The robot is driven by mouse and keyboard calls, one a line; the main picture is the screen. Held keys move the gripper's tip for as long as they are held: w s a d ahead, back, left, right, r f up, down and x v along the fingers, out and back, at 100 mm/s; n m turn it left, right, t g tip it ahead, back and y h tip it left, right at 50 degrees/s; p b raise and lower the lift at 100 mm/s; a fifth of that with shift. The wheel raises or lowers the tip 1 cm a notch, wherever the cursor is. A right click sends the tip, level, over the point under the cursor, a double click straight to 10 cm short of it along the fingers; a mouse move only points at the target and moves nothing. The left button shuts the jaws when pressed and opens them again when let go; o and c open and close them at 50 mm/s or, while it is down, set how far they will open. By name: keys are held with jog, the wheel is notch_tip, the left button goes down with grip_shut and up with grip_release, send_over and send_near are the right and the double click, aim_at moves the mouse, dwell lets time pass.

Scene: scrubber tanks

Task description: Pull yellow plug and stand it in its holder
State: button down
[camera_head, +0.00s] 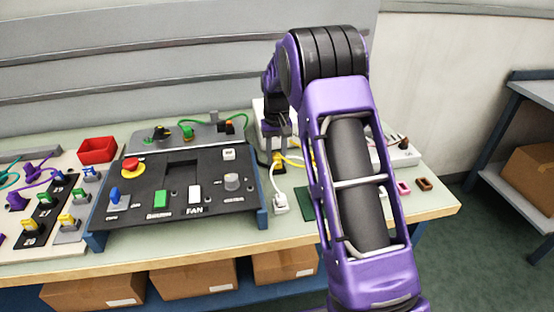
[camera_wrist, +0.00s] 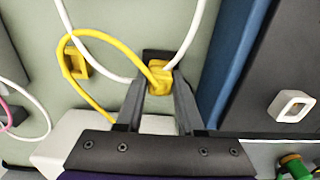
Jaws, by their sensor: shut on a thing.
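The yellow plug (camera_wrist: 159,74) is between the fingertips of my gripper (camera_wrist: 160,82) in the wrist view, and the gripper is shut on it. A dark patch lies just beyond the plug; I cannot tell whether the plug touches the bench. Its yellow cable loops left across a small yellow square holder (camera_wrist: 78,62) with a hollow middle, standing apart from the plug. In the head view my gripper (camera_head: 277,152) is low beside the black console's right side, with yellow (camera_head: 278,163) showing under it. My arm hides part of the bench there.
The black console (camera_head: 180,190) stands close to the gripper, its blue side (camera_wrist: 232,65) near the fingers. White cables run near the plug. A white plug (camera_head: 281,204) sits in front. A white box (camera_wrist: 70,132) is behind. Pink (camera_head: 404,187) and brown (camera_head: 424,184) holders are at the right.

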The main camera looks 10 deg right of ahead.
aim_at(276, 154)
dwell(0.4)
grip_release()
jog(key=shift+r, duration=0.1)
notch_tip(276, 154, up, 17)
jog(key=p, duration=0.2)
jog(key=shift+r, duration=0.15)
dwell(0.6)
